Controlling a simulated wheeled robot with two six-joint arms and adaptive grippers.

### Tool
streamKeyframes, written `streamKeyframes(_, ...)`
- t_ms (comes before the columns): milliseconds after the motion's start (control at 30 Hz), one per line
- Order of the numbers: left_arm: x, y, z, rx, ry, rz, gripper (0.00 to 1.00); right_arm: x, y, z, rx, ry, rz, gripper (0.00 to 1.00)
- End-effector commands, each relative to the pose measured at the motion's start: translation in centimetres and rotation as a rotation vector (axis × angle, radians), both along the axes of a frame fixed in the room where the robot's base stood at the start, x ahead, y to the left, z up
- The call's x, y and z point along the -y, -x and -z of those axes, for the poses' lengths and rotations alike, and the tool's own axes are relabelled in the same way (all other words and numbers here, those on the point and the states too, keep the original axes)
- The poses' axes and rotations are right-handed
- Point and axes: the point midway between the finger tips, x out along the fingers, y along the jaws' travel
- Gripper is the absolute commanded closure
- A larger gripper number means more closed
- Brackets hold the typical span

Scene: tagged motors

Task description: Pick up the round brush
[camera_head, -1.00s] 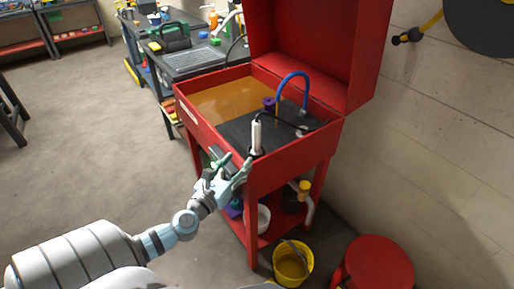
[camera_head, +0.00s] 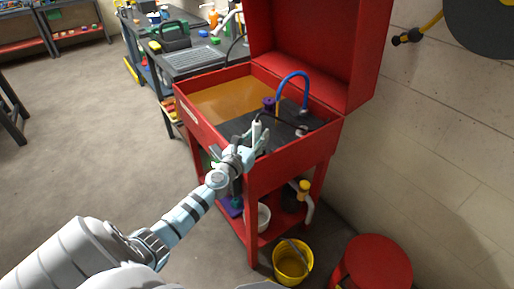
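The round brush (camera_head: 256,131) appears to be the upright white-handled tool at the front of the red parts washer's basin (camera_head: 291,155). Its lower end is hidden by my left gripper. My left gripper (camera_head: 251,143) is at the basin's front rim, its fingers spread apart, one on each side of the handle as seen from here. I cannot tell whether a finger touches the handle. My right gripper is not in view.
A blue hose (camera_head: 291,76) arches over the basin, and the washer's raised red lid (camera_head: 310,50) stands behind. A yellow bucket (camera_head: 292,262) and red stool (camera_head: 378,262) stand below right. A cluttered workbench is behind left.

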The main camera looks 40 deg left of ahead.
Motion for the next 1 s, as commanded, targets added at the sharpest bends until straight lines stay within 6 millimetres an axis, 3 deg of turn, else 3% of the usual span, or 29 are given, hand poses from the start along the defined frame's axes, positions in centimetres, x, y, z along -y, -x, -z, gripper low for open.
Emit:
streamKeyframes(33, 0.0, 0.0, 0.0, 0.000, 0.000, 0.000, 0.81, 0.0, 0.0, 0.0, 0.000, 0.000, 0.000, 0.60)
streamKeyframes(167, 0.0, 0.0, 0.0, 0.000, 0.000, 0.000, 1.00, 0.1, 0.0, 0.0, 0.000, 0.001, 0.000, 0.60)
streamKeyframes(567, 0.0, 0.0, -1.0, 0.000, 0.001, 0.000, 1.00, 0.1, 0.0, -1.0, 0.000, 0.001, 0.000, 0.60)
streamKeyframes(767, 0.0, 0.0, -4.7, 0.000, 0.000, 0.000, 1.00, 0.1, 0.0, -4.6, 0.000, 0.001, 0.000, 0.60)
streamKeyframes(867, 0.0, 0.0, -7.7, 0.000, 0.000, 0.000, 1.00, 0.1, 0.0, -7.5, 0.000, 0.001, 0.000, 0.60)
streamKeyframes(1000, 0.0, 0.0, -13.1, 0.000, 0.000, 0.000, 1.00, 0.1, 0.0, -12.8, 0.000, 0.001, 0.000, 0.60)
